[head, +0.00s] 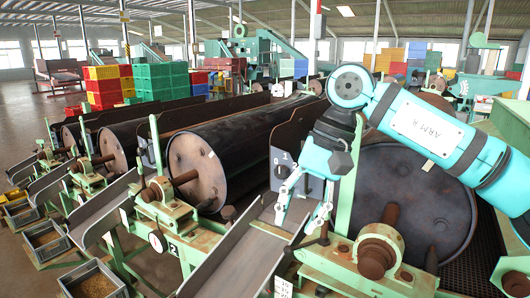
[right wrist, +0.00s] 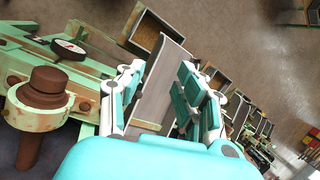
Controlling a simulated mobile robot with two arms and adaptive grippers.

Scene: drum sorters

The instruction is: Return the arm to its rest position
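My right arm reaches in from the right in the head view, over the drum sorters. Its turquoise-and-white right gripper (head: 303,208) hangs pointing down above a grey metal chute (head: 238,262). The fingers are apart with nothing between them. In the right wrist view, the right gripper (right wrist: 160,78) also shows open, with the bare grey chute (right wrist: 158,92) beyond the gap. I cannot tell whether the fingertips touch the chute. My left gripper is not in view.
A large dark drum (head: 415,200) stands close behind and beside my right arm, with a rusty shaft hub (head: 377,252) in front. Another drum (head: 240,150) lies to the left. A crate of grain (head: 95,282) sits at lower left. Green crates (head: 160,80) stand farther back.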

